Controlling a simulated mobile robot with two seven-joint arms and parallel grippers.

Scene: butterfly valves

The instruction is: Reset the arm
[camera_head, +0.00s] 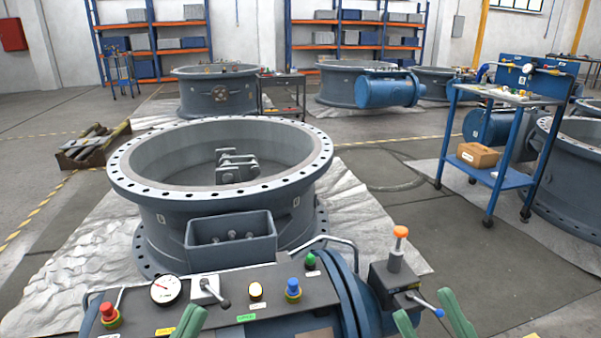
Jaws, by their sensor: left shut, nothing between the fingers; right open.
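My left gripper (188,321) shows as green fingertips at the bottom edge, in front of the control panel (215,300). Its fingers are together with nothing between them. The rest of both arms is out of view.
A large grey butterfly valve (150,213) stands just behind the panel on a foil sheet (60,272). An orange-topped handle (399,245) rises right of the panel. A blue cart (512,180) with a cardboard box (478,154) stands at the right. Bare floor lies between.

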